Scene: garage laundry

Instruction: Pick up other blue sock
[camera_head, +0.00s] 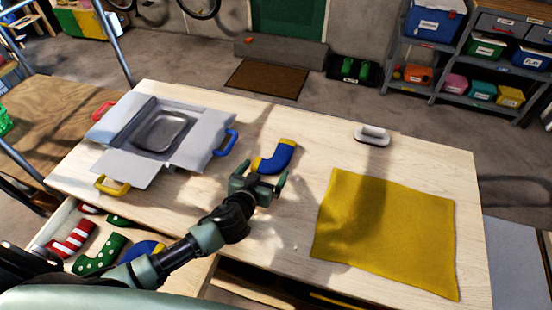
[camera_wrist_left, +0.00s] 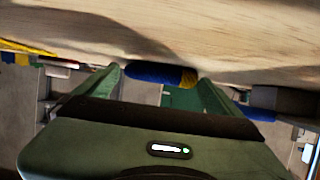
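A blue sock with a yellow cuff (camera_head: 272,161) lies on the light wooden table, right of the grey open box. My left gripper (camera_head: 260,180) is open, just on the near side of this sock, its fingers pointing toward it. In the left wrist view the sock (camera_wrist_left: 155,74) appears between the two spread fingertips (camera_wrist_left: 160,84); I cannot tell whether they touch it. Another blue sock with yellow (camera_head: 146,248) lies in the open drawer (camera_head: 52,226), partly hidden by my left arm. My right gripper is not in view.
The drawer also holds a red-white striped sock (camera_head: 75,238) and green dotted socks (camera_head: 98,256). The grey box (camera_head: 200,131) with coloured handles covers the table's left part. A yellow cloth (camera_head: 385,232) lies at right, with a white-handled object (camera_head: 372,136) behind it.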

